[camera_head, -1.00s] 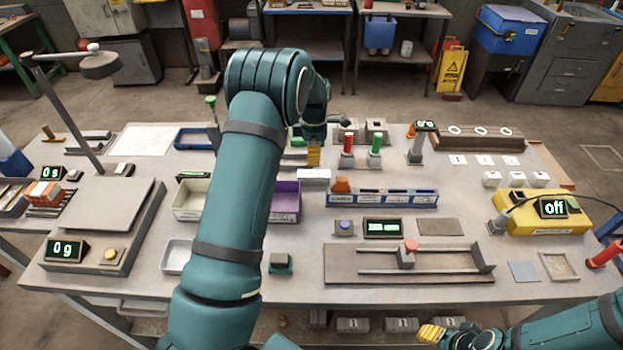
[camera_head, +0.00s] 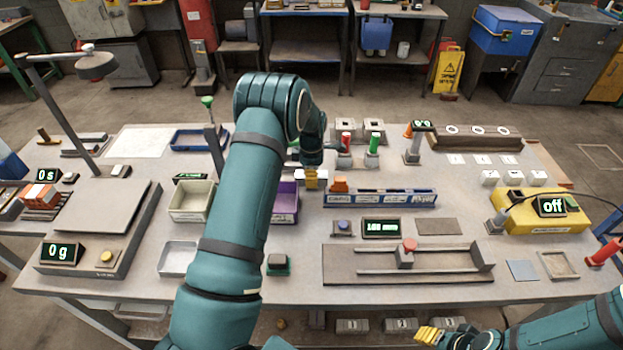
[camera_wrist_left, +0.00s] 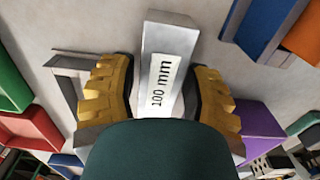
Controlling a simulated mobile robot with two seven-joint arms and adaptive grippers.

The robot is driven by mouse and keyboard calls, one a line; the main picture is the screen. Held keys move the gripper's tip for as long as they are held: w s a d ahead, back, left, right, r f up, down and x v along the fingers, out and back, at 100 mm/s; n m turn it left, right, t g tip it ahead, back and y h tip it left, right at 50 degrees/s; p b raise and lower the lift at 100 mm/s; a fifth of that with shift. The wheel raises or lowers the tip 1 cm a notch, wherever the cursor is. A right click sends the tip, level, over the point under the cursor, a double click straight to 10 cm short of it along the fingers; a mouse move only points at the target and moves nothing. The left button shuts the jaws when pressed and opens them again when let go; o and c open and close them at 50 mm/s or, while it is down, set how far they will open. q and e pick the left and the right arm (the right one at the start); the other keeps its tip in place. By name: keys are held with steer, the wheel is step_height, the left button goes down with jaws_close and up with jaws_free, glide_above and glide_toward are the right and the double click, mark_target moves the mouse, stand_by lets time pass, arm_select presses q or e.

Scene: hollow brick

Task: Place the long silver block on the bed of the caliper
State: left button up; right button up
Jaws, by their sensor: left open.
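The long silver block (camera_wrist_left: 170,35), labelled "100 mm", lies on the table in the left wrist view. My left gripper (camera_wrist_left: 160,92) is open, with one yellow finger on each side of the block. In the head view the left gripper (camera_head: 312,179) is down over the block's place and hides most of it. The caliper bed (camera_head: 345,262) is at the front right of the table. Its slider (camera_head: 406,258) with a red knob stands on the bed. My right gripper (camera_head: 430,335) is at the bottom edge, away from the block; its opening is unclear.
A blue divided tray (camera_head: 380,200) with an orange piece is right of the left gripper. A purple bin (camera_head: 286,203) is close to its left. A display (camera_head: 382,228) and a grey plate (camera_head: 442,227) are behind the caliper. Red and green handles (camera_head: 375,143) stand behind.

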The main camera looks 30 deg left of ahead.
arm_select(q)
jaws_close()
